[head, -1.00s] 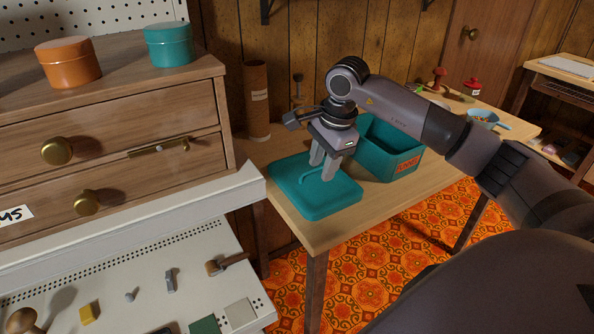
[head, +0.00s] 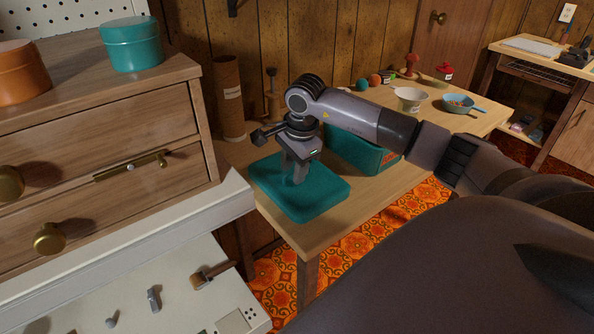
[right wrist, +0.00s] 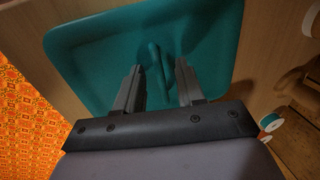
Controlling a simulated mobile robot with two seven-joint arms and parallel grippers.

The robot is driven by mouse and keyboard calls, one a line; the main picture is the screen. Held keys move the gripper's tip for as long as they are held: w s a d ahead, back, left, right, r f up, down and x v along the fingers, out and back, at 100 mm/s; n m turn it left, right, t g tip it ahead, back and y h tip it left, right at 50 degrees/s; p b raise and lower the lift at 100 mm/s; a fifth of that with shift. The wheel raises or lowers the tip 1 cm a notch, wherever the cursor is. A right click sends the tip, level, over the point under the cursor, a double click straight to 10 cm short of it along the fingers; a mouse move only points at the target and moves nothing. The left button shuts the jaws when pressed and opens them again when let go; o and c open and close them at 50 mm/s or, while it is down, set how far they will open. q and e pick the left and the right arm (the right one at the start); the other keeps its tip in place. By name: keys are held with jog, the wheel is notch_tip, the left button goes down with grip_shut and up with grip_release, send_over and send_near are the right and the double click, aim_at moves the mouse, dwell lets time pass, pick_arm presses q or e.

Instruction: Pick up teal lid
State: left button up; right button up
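The teal lid (head: 325,192) lies flat on the wooden table, in front of the teal box (head: 350,150). My right gripper (head: 295,178) points down over the lid's middle. In the right wrist view the lid (right wrist: 90,55) fills the upper part, with its raised handle (right wrist: 158,66) between the fingertips of my right gripper (right wrist: 159,72). The fingers are apart, with a gap on each side of the handle; the handle is not gripped. In the head view my fingers and wrist hide much of the handle. My left gripper is not in view.
A wooden drawer cabinet (head: 110,130) with a round teal tin (head: 132,45) stands close on the left. A cardboard tube (head: 228,98) stands behind the lid. A white bowl (head: 411,98) and a blue pan (head: 458,104) sit farther back on the table (head: 390,182).

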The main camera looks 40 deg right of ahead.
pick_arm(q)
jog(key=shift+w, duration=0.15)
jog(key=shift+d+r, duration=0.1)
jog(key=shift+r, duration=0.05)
pick_arm(e)
grip_shut()
